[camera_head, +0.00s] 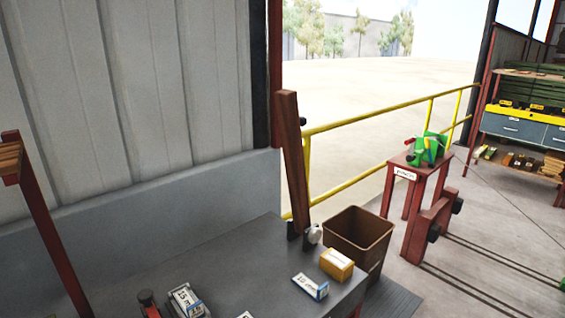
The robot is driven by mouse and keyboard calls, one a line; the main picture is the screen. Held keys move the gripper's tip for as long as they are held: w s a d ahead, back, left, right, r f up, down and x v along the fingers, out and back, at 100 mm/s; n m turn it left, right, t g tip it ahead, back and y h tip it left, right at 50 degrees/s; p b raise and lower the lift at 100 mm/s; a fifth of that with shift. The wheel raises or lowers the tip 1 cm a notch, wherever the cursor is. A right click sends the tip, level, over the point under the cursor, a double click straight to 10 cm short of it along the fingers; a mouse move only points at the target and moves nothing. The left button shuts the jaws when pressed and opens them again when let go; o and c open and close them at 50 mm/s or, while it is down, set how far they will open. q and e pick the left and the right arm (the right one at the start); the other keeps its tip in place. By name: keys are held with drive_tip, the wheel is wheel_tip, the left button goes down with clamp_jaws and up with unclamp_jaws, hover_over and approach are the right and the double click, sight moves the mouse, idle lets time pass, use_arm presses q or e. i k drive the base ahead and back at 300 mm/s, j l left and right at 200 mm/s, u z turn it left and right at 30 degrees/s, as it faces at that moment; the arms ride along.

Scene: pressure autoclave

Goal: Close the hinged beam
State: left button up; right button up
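The hinged beam (293,160) is a long brown wooden bar. It stands nearly upright, leaning slightly, at the far right part of a dark grey table (230,262). Its lower end sits in a dark bracket (299,240) with a pale round knob (314,234) beside it. A small dark and reddish fitting (148,302) stands at the table's near left, partly cut off by the bottom edge. Neither of my grippers shows in the head view.
On the table lie a yellow box (337,264), a white-and-blue "10 m" block (310,286) and a "15 m" block (186,301). A brown bin (357,240) stands right of the table. Beyond are a red stand (412,185) with a green device and yellow railings (375,116).

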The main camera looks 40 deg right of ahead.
sight(291, 124)
drive_tip(key=l, duration=1.2)
drive_tip(key=i+l+z, duration=0.1)
drive_tip(key=l, duration=1.1)
